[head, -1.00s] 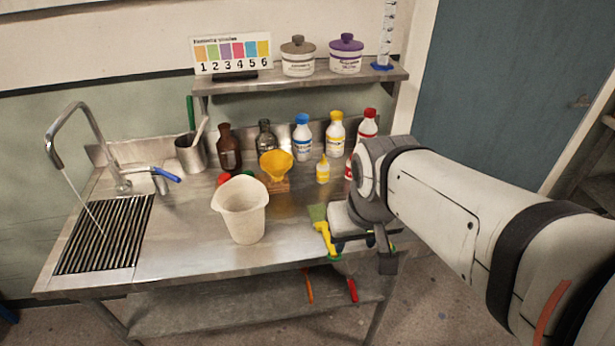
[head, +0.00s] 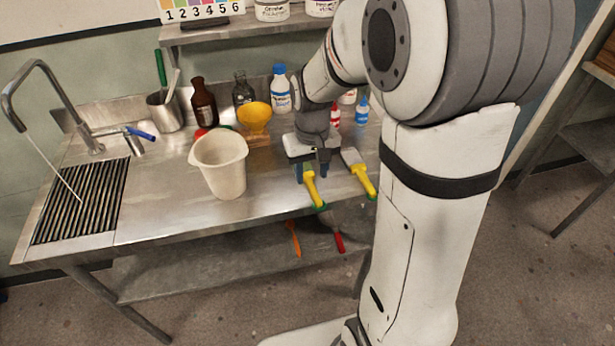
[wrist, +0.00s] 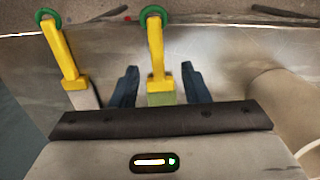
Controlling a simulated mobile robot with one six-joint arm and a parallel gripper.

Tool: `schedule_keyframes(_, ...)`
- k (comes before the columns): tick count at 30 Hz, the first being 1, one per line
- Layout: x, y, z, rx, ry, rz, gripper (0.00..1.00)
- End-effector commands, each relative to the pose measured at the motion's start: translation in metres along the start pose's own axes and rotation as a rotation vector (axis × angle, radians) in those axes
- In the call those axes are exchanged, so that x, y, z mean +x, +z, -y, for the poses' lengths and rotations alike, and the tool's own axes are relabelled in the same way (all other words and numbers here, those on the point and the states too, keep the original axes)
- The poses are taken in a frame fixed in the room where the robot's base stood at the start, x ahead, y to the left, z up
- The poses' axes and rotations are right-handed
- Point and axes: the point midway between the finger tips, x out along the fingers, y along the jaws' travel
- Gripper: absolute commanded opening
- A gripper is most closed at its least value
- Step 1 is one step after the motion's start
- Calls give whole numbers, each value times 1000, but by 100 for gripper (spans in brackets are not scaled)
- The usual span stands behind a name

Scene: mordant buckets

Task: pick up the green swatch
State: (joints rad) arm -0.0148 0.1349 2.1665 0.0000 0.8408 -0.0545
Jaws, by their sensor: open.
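The green swatch, with a yellow handle and green ring, lies on the steel bench near its front edge. In the wrist view its pale green patch (wrist: 161,98) and handle lie between the two dark blue fingers of my gripper (wrist: 160,88), which are open on either side. In the head view only its yellow handle (head: 312,188) shows; the patch is hidden under my gripper (head: 311,170). Whether the fingers touch it or hang above it, I cannot tell.
A second yellow-handled swatch with a pale grey patch (head: 350,157) lies close to the right; it also shows in the wrist view (wrist: 84,99). A white bucket (head: 221,165) stands to the left. A yellow funnel (head: 255,117) and several bottles stand behind.

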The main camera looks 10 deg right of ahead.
Motion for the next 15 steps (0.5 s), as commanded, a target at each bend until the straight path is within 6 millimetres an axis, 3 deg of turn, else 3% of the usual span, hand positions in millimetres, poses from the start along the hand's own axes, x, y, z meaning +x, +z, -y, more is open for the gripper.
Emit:
schedule_keyframes(9,43,-3,-4,1,0,2,42)
schedule_keyframes(15,49,-4,-4,1,0,-1,42)
